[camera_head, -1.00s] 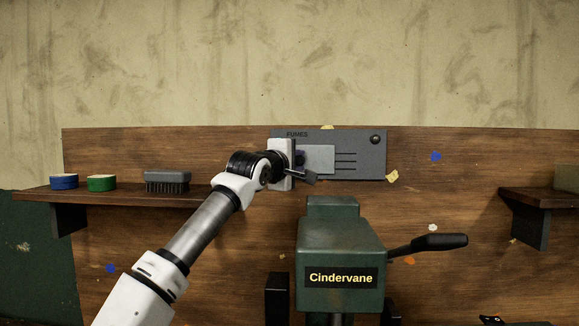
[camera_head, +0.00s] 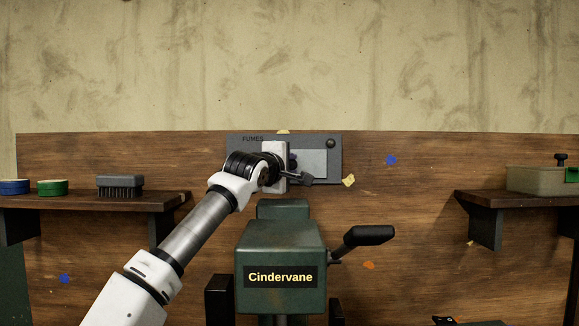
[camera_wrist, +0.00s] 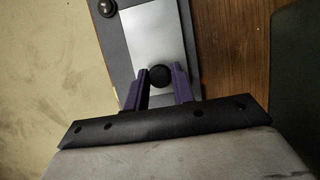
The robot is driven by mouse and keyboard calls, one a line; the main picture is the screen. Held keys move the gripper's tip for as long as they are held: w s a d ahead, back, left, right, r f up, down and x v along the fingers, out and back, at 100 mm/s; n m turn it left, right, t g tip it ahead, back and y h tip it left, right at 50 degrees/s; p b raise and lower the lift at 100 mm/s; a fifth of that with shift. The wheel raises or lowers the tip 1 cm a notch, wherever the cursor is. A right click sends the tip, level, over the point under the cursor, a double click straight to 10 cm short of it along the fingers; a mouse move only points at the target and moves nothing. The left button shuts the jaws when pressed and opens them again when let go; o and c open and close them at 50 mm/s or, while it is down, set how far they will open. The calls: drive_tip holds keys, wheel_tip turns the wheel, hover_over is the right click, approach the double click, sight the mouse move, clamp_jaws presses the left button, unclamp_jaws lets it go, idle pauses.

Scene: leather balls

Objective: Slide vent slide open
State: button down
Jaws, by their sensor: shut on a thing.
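The vent is a dark grey plate (camera_head: 334,165) marked "FUMES" on the wooden back board, with a light grey sliding panel (camera_head: 313,163). The panel stands toward the right part of the plate, and no slots show to its right. The plate's left part is partly hidden by my gripper (camera_head: 292,164). In the wrist view the panel (camera_wrist: 153,35) carries a round black knob (camera_wrist: 159,74). The purple fingers of my gripper (camera_wrist: 161,80) are shut on this knob, one on each side.
A green machine (camera_head: 281,243) labelled "Cindervane", with a black-handled lever (camera_head: 370,236), stands just below the vent. A left shelf (camera_head: 90,201) holds a brush (camera_head: 120,185) and blue and green rolls. A right shelf (camera_head: 520,198) holds a box (camera_head: 535,179).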

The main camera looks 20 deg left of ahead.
drive_tip(key=shift+d, duration=0.25)
drive_tip(key=c, duration=1.2)
unclamp_jaws()
drive_tip(key=shift+d, duration=0.15)
drive_tip(key=shift+s+a+f+b, duration=0.15)
drive_tip(key=shift+s+a+b, duration=0.1)
drive_tip(key=shift+s+b, duration=0.25)
drive_tip(key=s+b, duration=0.1)
drive_tip(key=s, duration=0.3)
drive_tip(key=s+a+b, duration=0.1)
drive_tip(key=s+b, duration=0.1)
drive_tip(key=s, duration=0.1)
drive_tip(key=s+b, duration=0.1)
drive_tip(key=s, duration=0.3)
drive_tip(key=shift+s+a+b, duration=0.15)
drive_tip(key=shift+s+b, duration=0.15)
drive_tip(key=shift+s, duration=0.55)
